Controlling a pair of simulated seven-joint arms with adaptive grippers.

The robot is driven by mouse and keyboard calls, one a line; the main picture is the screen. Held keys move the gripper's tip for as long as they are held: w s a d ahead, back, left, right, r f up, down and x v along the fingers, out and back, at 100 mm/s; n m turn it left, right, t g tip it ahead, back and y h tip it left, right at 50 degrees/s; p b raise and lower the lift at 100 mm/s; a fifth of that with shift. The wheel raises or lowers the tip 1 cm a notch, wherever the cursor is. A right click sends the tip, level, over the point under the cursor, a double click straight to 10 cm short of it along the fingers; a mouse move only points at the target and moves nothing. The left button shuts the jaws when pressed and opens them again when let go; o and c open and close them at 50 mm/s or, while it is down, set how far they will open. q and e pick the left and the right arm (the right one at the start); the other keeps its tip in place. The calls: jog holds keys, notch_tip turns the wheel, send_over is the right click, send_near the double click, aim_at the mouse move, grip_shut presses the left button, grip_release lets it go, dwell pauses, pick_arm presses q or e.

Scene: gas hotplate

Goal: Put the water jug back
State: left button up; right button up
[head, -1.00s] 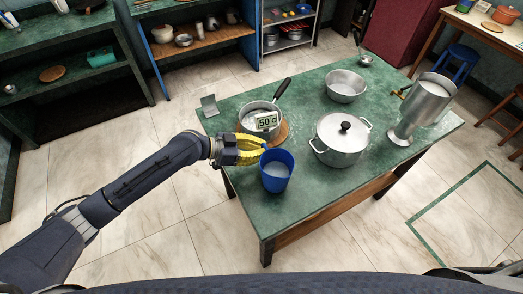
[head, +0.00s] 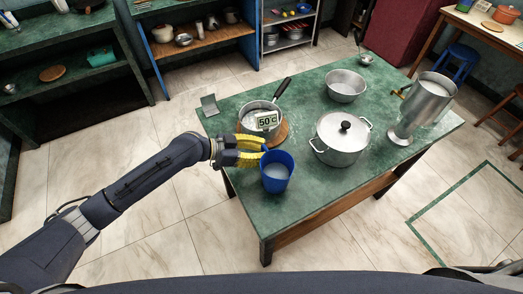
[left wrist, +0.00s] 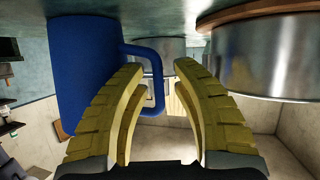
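The blue water jug (head: 276,172) stands upright near the front left edge of the green table, with pale liquid inside. It also shows at the left of the left wrist view (left wrist: 85,75), its handle (left wrist: 157,80) between or just beyond the finger tips. My left gripper (head: 262,150) is at the jug's left side. Its yellow fingers (left wrist: 160,70) are parted, with a gap between them, and grip nothing that I can see. Whether a finger touches the handle I cannot tell. My right gripper is not in view.
A saucepan (head: 256,107) with a "50 C" label sits on a wooden board just behind my gripper. A lidded pot (head: 340,141), a metal bowl (head: 346,84) and a tall metal jug (head: 420,105) stand on the table (head: 303,207). The table's front strip is clear.

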pick_arm(q)
jog(key=shift+r, duration=0.2)
jog(key=v, duration=1.2)
dwell(1.3)
